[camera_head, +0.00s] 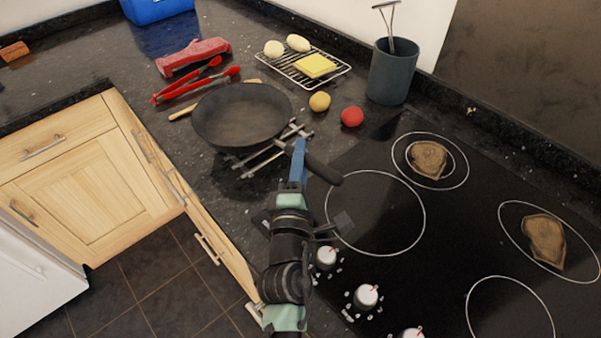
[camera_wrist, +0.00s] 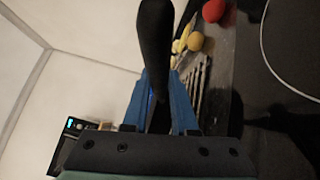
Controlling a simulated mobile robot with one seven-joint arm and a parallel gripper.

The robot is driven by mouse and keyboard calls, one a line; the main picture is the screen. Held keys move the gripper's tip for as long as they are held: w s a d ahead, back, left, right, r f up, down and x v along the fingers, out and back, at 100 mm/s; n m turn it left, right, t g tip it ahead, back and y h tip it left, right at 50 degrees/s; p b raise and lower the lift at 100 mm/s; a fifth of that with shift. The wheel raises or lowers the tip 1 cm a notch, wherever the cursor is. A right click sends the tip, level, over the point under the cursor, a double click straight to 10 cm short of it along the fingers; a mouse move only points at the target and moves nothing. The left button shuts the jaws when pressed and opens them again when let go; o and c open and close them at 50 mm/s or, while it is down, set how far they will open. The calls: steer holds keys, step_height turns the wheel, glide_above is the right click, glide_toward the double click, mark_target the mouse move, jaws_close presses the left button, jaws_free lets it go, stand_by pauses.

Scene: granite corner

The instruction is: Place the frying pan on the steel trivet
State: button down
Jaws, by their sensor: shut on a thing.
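The dark frying pan (camera_head: 242,115) is in the middle left of the head view, over the far part of the steel trivet (camera_head: 262,160). The trivet's near bars show below and right of the pan; the rest is hidden under it. I cannot tell whether the pan touches the trivet. My gripper (camera_head: 299,150) is shut on the pan's black handle (camera_head: 322,171), which points toward the hob. In the wrist view, the handle (camera_wrist: 155,40) stands between the blue fingers (camera_wrist: 160,88), and the trivet bars (camera_wrist: 201,85) show at right.
Red tongs (camera_head: 205,84) and a wooden-handled tool (camera_head: 182,112) lie beside the pan. A yellow ball (camera_head: 319,101), a red ball (camera_head: 352,116), a wire rack (camera_head: 335,69) and a utensil pot (camera_head: 391,72) stand behind. The hob (camera_head: 455,225) fills the right.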

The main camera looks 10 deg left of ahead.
steer(key=shift+f+b, duration=1.55)
steer(key=shift+f, duration=0.15)
steer(key=shift+r, duration=0.1)
steer(key=c, duration=1.1)
jaws_free()
steer(key=shift+f, duration=0.25)
steer(key=o, duration=0.4)
steer(key=shift+r, duration=0.15)
